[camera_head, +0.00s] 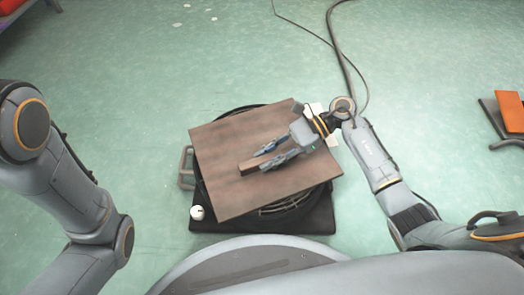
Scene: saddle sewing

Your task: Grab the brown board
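The brown board (225,195) is a flat square panel with a raised brown bar (248,167) near its middle. It lies turned at an angle over a round black ring and a dark base, and covers most of them. I cannot tell if it rests on them or is lifted. My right gripper (262,161) reaches in from the right over the board, with one finger on each side of the bar. Whether the fingers press on the bar is not clear. My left arm is folded at the left, and its gripper is not in view.
The dark base (300,222) has a grey handle (185,168) on its left and a small white round thing (197,212) at its front left corner. An orange panel (510,112) stands at the far right. A dark cable (345,65) runs behind. The green floor is largely clear.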

